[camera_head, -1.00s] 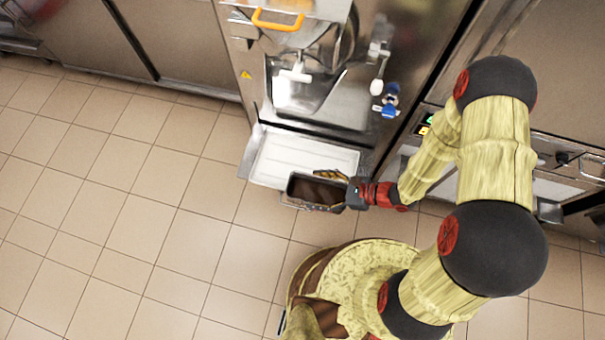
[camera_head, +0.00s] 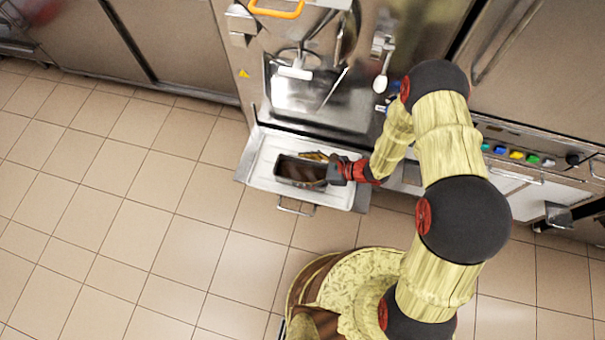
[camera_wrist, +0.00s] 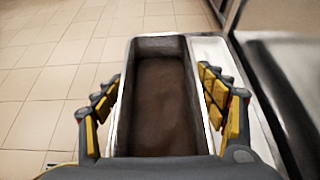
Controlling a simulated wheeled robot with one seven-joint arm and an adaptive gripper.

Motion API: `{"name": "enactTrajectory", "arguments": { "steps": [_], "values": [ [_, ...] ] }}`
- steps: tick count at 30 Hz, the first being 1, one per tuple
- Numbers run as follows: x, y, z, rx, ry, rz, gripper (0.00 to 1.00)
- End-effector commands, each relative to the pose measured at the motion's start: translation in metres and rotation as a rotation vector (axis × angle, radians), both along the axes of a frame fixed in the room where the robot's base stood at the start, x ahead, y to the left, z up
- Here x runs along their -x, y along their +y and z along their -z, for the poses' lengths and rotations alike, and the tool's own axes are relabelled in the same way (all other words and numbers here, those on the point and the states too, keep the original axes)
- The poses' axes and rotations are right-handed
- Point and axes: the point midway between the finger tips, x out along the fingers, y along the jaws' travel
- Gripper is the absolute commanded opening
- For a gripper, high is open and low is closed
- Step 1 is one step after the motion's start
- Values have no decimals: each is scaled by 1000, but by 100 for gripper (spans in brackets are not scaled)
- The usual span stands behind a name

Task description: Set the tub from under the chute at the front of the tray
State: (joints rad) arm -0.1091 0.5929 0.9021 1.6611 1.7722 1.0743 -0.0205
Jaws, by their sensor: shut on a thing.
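The tub (camera_head: 299,183) is a dark, oblong metal container with brown stuff inside. It is over the middle-to-front part of the pale tray (camera_head: 262,178), and I cannot tell whether it rests on it or hangs just above. My gripper (camera_head: 327,169) is shut on the tub from the right. In the wrist view the yellow-and-black fingers lie along both long sides of the tub (camera_wrist: 160,43), and the tray (camera_wrist: 209,48) shows to its right. The chute (camera_head: 318,98) of the freezer is behind the tub, which is clear of it.
The freezer front (camera_head: 250,60) rises behind the tray, with a white-handled lever (camera_head: 381,83) at right. A unit with coloured buttons (camera_head: 516,154) stands farther right. Tiled floor (camera_head: 120,220) is open at left.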

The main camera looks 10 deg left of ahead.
Motion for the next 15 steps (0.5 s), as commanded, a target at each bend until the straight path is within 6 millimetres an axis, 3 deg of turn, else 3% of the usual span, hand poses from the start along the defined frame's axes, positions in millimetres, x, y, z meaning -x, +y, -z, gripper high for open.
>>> {"name": "enactTrajectory", "arguments": {
  "steps": [1,4,15],
  "values": [
    [2,-1,13,0,5,1,31],
    [2,-1,26,0,4,0,31],
    [2,-1,29,0,2,0,31]
  ]
}}
